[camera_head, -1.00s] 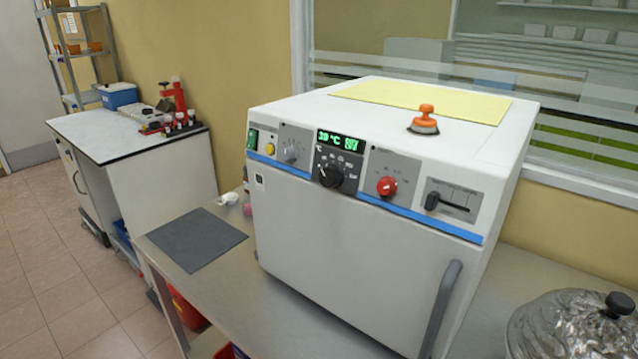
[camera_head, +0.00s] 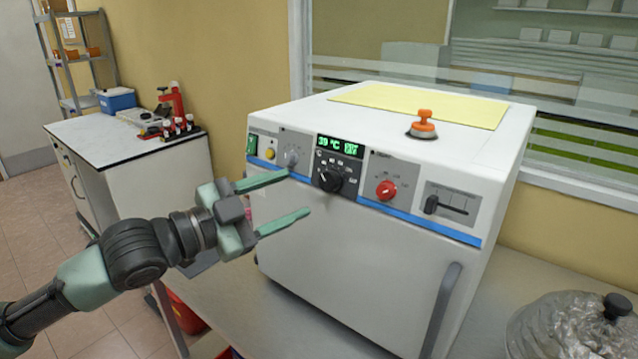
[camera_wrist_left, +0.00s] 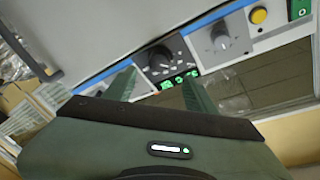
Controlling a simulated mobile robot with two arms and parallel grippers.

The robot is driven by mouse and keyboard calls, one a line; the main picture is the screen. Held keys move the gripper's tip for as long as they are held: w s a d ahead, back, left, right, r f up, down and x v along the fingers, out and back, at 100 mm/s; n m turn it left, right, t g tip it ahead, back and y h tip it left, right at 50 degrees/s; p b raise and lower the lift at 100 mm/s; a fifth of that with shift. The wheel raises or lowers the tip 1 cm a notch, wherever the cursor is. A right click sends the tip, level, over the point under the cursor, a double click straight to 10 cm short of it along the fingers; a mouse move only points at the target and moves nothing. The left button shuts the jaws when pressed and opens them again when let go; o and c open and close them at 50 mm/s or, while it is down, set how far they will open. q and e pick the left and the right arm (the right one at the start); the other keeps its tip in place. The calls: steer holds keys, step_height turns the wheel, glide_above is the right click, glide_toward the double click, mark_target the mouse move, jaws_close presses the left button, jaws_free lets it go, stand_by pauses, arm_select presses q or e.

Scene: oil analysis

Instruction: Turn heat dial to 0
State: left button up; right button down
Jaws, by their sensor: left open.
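The white oven-like machine (camera_head: 330,240) stands on a metal table. Its panel has a black dial (camera_head: 330,180) below a green display reading 39 °C (camera_head: 338,146); this looks like the heat dial. Its pointer setting is too small to read surely. The dial also shows in the left wrist view (camera_wrist_left: 157,60), upside down, between and beyond the finger ends. My left gripper (camera_head: 298,193) is open and empty, in front of the panel's left part, its fingers pointing toward the black dial without visibly touching it. My right gripper is not in view.
A grey knob (camera_head: 291,158) and yellow button (camera_head: 269,153) are left of the dial. A red knob (camera_head: 386,190) and black slider (camera_head: 431,205) are right. A vertical handle (camera_head: 440,310) sticks out from the door. A wrapped lidded pot (camera_head: 565,325) stands at right.

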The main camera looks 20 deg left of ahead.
mark_target(326, 183)
arm_select(q)
steer(key=p+x, duration=0.2)
steer(key=x, duration=0.4)
steer(key=shift+w+d+p, duration=0.25)
steer(key=shift+w+p, duration=0.05)
steer(key=shift+p, duration=0.05)
steer(key=shift+w+d+f, duration=0.1)
steer(key=shift+w+d, duration=0.1)
steer(key=shift+w, duration=0.1)
jaws_close()
steer(key=shift+n, duration=0.3)
steer(key=n+t+p, duration=0.1)
steer(key=n, duration=0.1)
steer(key=shift+s+n, duration=0.1)
steer(key=shift+n, duration=0.3)
steer(key=shift+d+n+t+y+p, duration=0.1)
steer(key=shift+n+t+y+p, duration=0.25)
steer(key=shift+n, duration=0.6)
steer(key=shift+n+t+y+p, duration=0.15)
steer(key=shift+n+y+p, duration=0.4)
steer(key=shift+n, duration=0.4)
steer(key=shift+f, duration=0.1)
